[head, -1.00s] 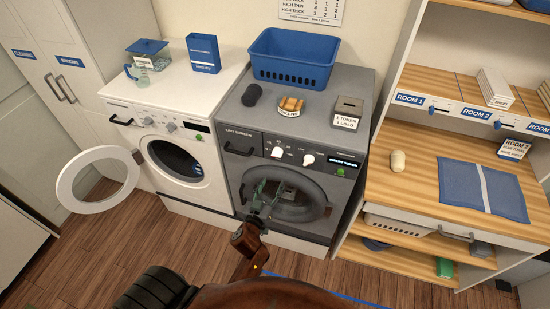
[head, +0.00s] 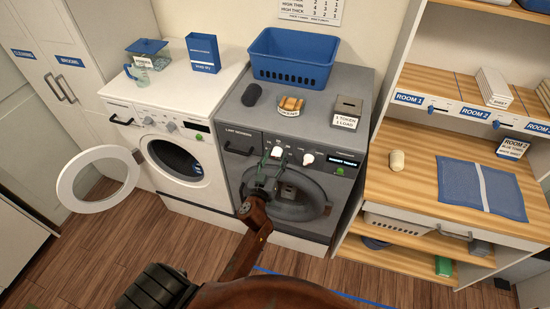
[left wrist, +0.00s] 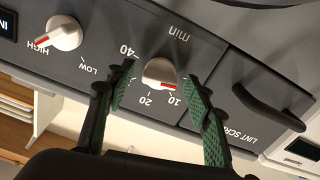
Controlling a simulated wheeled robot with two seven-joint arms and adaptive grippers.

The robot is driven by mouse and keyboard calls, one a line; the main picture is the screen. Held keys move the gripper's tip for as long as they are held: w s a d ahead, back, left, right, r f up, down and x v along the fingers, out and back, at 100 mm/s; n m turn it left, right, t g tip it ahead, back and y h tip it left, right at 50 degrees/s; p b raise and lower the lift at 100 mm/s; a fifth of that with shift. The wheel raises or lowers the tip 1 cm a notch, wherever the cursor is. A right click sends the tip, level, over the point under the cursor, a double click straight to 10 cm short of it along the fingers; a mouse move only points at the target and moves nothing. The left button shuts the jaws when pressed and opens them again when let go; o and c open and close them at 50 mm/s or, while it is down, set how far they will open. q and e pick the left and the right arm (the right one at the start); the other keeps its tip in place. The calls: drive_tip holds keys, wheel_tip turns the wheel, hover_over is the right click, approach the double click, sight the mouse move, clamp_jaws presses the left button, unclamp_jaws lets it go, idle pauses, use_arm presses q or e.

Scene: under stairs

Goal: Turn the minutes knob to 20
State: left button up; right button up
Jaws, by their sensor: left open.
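The minutes knob (head: 277,151) is a white dial on the grey dryer's front panel (head: 240,134). In the left wrist view, which is turned over, the knob (left wrist: 158,71) has its red mark toward the 10 label; 20 and 40 are printed beside it. My left gripper (head: 267,166) is in front of the panel, just below the knob in the head view. In the left wrist view its two green-padded fingers (left wrist: 159,84) are apart, one on each side of the knob; I cannot tell whether they touch it. My right gripper is not in view.
A second white knob (head: 307,159) beside the minutes knob has its red mark toward HIGH. The lint screen handle (left wrist: 270,105) is on the other side. The dryer door (head: 300,195) is shut below. The white washer's door (head: 98,187) hangs open at left.

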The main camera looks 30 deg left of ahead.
use_arm(q)
drive_tip(key=shift+c, duration=0.4)
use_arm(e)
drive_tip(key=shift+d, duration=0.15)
use_arm(q)
drive_tip(key=c, duration=1.1)
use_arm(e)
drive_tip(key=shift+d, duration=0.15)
